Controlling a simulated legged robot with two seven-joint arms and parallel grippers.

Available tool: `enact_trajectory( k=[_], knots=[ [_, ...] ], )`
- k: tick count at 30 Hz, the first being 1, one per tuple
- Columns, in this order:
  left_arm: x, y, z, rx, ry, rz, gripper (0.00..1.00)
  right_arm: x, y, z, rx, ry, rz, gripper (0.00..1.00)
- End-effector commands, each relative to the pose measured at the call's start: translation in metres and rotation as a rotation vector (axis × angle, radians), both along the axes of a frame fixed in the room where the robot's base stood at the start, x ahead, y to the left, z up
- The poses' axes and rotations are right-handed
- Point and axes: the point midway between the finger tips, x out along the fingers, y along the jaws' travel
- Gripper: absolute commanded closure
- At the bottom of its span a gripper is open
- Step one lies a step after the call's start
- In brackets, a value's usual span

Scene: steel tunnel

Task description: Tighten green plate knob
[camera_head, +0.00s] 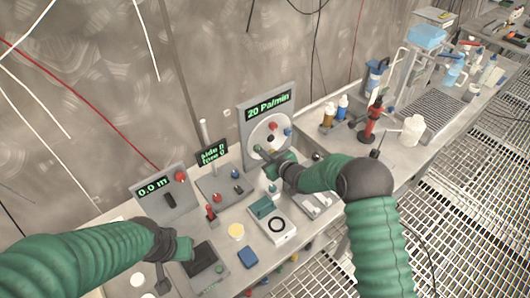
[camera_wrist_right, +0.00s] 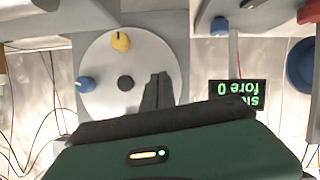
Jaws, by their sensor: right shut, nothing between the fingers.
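The round white plate (camera_head: 262,134) is on the upright "20 Pa/min" panel (camera_head: 248,118). In the head view it bears a red knob (camera_head: 272,125) and a blue knob (camera_head: 288,132). The right wrist view, upside down, shows the plate (camera_wrist_right: 108,102) with a yellow knob (camera_wrist_right: 121,41), a blue knob (camera_wrist_right: 85,84) and a black centre knob (camera_wrist_right: 125,82). My right gripper (camera_wrist_right: 158,80) is shut and empty, its fingers in front of the plate's right side there. I cannot make out a green knob; the fingers may hide it. My left gripper (camera_head: 168,262) is low over the bench; its jaws are unclear.
A "0.0 m" panel (camera_head: 153,190) and a small "side/fore" display (camera_head: 212,152) stand left of the plate panel. Bottles (camera_head: 411,131) stand to the right.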

Motion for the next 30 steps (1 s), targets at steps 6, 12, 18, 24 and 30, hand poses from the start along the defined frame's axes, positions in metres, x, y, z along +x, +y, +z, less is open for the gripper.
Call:
enact_trajectory(
  k=[6,12,18,24,30],
  knots=[
    [0.0,0.0,0.004,0.0,0.0,0.0,0.64,0.0,0.011,0.01,0.003,-0.013,0.009,0.64],
    [0.0,0.0,0.013,0.0,0.0,0.0,0.64,-0.016,0.003,0.015,0.001,-0.009,0.011,0.5],
    [0.0,0.0,0.022,0.0,0.0,0.0,0.64,-0.032,-0.012,0.018,0.0,-0.004,0.006,0.5],
    [0.0,0.0,0.031,0.0,0.0,0.0,0.64,-0.045,-0.025,0.024,0.003,-0.003,0.003,0.5],
    [0.0,-0.001,0.038,0.0,0.0,0.0,0.64,-0.059,-0.033,0.028,0.002,-0.001,0.001,0.5]
  ],
)
